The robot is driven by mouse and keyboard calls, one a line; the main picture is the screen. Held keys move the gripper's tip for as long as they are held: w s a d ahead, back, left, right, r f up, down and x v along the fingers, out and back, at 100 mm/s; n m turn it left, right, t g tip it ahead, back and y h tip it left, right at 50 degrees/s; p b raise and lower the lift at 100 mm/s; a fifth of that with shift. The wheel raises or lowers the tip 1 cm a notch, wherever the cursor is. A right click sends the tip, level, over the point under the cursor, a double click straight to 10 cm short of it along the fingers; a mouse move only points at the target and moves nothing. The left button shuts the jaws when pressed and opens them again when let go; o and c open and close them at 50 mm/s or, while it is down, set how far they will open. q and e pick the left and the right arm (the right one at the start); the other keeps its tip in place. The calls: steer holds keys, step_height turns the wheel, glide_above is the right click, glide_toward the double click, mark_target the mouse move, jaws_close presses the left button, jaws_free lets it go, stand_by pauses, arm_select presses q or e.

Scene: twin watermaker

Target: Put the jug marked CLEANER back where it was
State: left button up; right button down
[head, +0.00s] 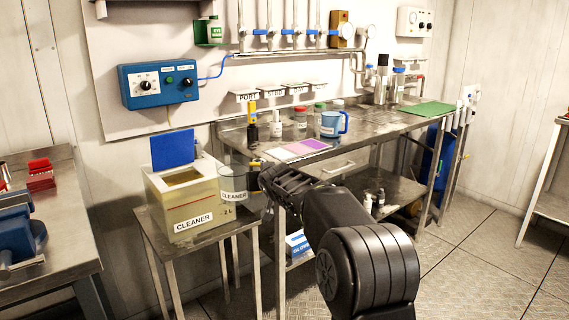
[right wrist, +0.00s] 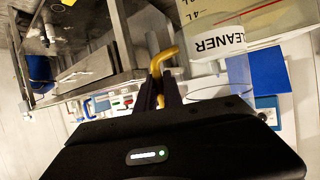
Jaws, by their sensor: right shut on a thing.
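The clear jug marked CLEANER (head: 233,184) is just right of the tank, over or beside the right edge of the small stand; I cannot tell whether it touches anything. My right gripper (head: 262,178) is shut on its yellow handle (right wrist: 164,62), which shows between the fingers (right wrist: 160,82) in the right wrist view. The jug's label and clear wall (right wrist: 238,72) show there too. The tank labelled CLEANER (head: 190,222) stands on the small stand with its blue lid (head: 173,149) raised. My left gripper is not in view.
The steel bench (head: 370,138) behind holds bottles, a blue jug (head: 333,123) and coloured mats. Its front leg is close to my right gripper. A blue control box (head: 158,84) is on the wall. A workbench (head: 75,215) with a blue vise stands left.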

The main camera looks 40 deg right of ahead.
mark_target(235, 197)
steer(key=a+f+p, duration=0.1)
steer(key=a, duration=0.1)
steer(key=a+f+n+y+p, duration=0.1)
steer(key=a, duration=0.2)
steer(key=a+f+y+p, duration=0.1)
steer(key=a, duration=0.2)
steer(key=shift+w+a+f+n+t, duration=0.2)
steer(key=shift+w+n+t, duration=0.1)
steer(key=shift+w+n, duration=0.1)
steer(key=s+a+f+n+y+p, duration=0.1)
steer(key=s+a+f+p, duration=0.1)
steer(key=s+a+p, duration=0.5)
steer(key=s+a+f+n+y+p, duration=0.1)
steer(key=s+a+p, duration=0.5)
steer(key=a, duration=0.6)
steer(key=shift+s+a+f+n+t+y+p, duration=0.2)
steer(key=shift+s+f+n+t+y+p, duration=0.15)
steer(key=shift+f+y+p, duration=0.45)
steer(key=shift+r, duration=0.25)
